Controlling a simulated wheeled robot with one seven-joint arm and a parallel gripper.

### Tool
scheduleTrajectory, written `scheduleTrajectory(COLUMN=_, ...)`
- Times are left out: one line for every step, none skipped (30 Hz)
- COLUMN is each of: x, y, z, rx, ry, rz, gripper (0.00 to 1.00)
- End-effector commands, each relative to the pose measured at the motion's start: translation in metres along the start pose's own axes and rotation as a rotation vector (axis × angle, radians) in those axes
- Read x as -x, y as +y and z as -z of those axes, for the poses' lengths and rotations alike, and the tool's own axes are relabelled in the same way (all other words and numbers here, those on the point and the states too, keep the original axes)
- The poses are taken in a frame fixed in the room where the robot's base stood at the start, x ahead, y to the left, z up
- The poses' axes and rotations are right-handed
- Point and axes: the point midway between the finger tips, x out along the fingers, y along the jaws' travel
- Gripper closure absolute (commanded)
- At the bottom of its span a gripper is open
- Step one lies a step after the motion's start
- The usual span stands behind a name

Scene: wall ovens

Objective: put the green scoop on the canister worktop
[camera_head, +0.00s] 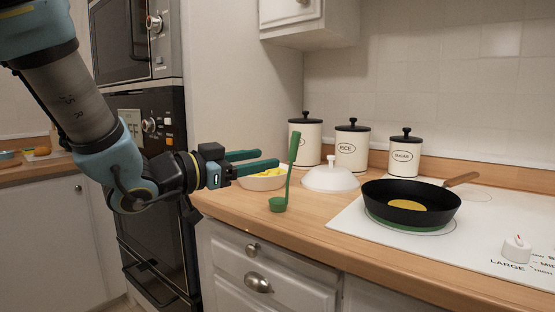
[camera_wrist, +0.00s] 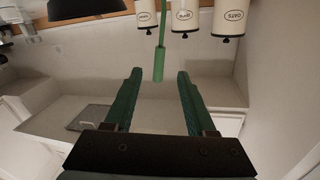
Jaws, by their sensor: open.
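The green scoop (camera_head: 288,177) stands nearly upright, bowl down, at the front left of the wooden canister worktop (camera_head: 240,210). Its long handle leans slightly right at the top. My gripper (camera_head: 270,158) is open and level, pointing right, with its green fingertips close to the upper handle. In the upside-down wrist view, the handle end of the scoop (camera_wrist: 159,65) shows in line with the gap between the fingertips of my gripper (camera_wrist: 160,72). The fingers are not closed on it. The scoop's bowl lies outside the wrist view.
Behind stand the canisters (camera_head: 352,145), a white domed lid (camera_head: 330,179) and a bowl with yellow food (camera_head: 262,181). A frying pan (camera_head: 400,211) sits on the white hob (camera_head: 350,232) at right. Wall ovens (camera_head: 150,130) are at left. Some bare wood lies around the scoop.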

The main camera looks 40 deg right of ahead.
Motion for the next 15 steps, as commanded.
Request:
scheduleTrajectory(x=0.008, y=-0.001, z=0.0, rx=-0.001, ry=0.0, rz=0.003, gripper=0.44)
scheduleTrajectory(x=0.011, y=-0.001, z=0.0, rx=-0.001, ry=0.0, rz=0.003, gripper=0.44)
scheduleTrajectory(x=0.016, y=-0.001, z=0.0, rx=-0.001, ry=0.0, rz=0.003, gripper=0.44)
scheduleTrajectory(x=0.018, y=-0.001, z=0.0, rx=-0.001, ry=0.0, rz=0.002, gripper=0.44)
scheduleTrajectory(x=0.02, y=-0.001, z=0.0, rx=-0.001, ry=0.0, rz=0.001, gripper=0.44)
scheduleTrajectory(x=0.022, y=0.0, z=0.0, rx=-0.001, ry=0.001, rz=0.001, gripper=0.44)
scheduleTrajectory(x=0.023, y=0.0, z=0.0, rx=-0.001, ry=0.001, rz=0.0, gripper=0.44)
scheduleTrajectory(x=0.024, y=0.0, z=0.0, rx=-0.001, ry=0.001, rz=0.0, gripper=0.44)
scheduleTrajectory(x=0.025, y=0.0, z=0.0, rx=0.0, ry=0.001, rz=0.0, gripper=0.44)
scheduleTrajectory(x=0.025, y=0.0, z=0.0, rx=0.0, ry=0.001, rz=-0.001, gripper=0.44)
scheduleTrajectory(x=0.025, y=0.0, z=0.0, rx=0.0, ry=0.001, rz=-0.001, gripper=0.44)
scheduleTrajectory(x=0.025, y=0.0, z=0.0, rx=0.0, ry=0.0, rz=-0.001, gripper=0.44)
scheduleTrajectory(x=0.025, y=0.0, z=0.0, rx=0.0, ry=0.0, rz=0.0, gripper=0.44)
scheduleTrajectory(x=0.025, y=-0.001, z=-0.001, rx=0.0, ry=-0.003, rz=0.003, gripper=0.44)
scheduleTrajectory(x=0.026, y=-0.005, z=-0.003, rx=0.001, ry=-0.013, rz=0.017, gripper=0.44)
